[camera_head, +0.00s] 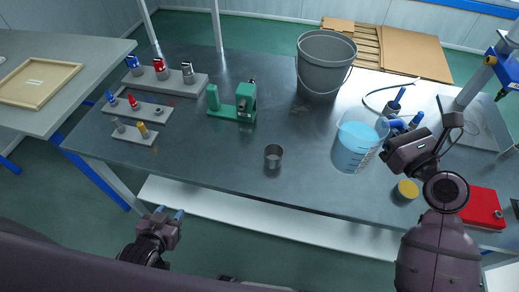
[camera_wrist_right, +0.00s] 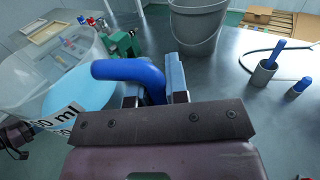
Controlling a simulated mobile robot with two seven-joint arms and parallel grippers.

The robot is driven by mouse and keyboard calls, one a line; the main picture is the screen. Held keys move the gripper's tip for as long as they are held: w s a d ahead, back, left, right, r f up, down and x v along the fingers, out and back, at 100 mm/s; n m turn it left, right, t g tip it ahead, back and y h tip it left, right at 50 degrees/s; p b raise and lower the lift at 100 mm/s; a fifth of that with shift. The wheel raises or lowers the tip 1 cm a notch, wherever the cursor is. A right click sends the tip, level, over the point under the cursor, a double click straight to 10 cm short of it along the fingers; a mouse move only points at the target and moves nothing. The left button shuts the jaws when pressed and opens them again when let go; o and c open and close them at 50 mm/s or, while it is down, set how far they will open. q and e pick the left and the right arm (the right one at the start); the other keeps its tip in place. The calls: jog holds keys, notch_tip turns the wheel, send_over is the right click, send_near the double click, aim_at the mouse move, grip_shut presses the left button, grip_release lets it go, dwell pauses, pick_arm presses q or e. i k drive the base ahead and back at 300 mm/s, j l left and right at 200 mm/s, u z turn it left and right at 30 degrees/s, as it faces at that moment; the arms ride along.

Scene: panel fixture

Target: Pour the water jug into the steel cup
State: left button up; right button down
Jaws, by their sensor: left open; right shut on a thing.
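The water jug (camera_head: 352,152) is a clear graduated container with light blue water and a blue handle. It stands nearly upright at the right of the table; whether its base touches the table is unclear. My right gripper (camera_head: 391,136) is shut on the jug's handle, and the blue handle (camera_wrist_right: 130,70) shows between the fingers in the right wrist view. The steel cup (camera_head: 273,158) stands upright on the table, left of the jug and apart from it. My left gripper (camera_head: 170,215) is open and empty, in front of the table's front edge.
A grey bucket (camera_head: 325,68) stands behind the jug. A green fixture (camera_head: 240,106) stands behind the cup. Stepped racks with small parts (camera_head: 165,85) are at the left. A yellow-topped item (camera_head: 407,190) and a red box (camera_head: 483,207) lie right. The table around the cup is clear.

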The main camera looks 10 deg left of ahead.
aim_at(274, 154)
jog(key=u, duration=1.4)
jog(key=k+l, duration=0.2)
jog(key=k, duration=0.15)
jog(key=k+l, duration=0.15)
jog(key=k, duration=0.25)
jog(key=i+j, duration=0.15)
jog(key=i, duration=0.25)
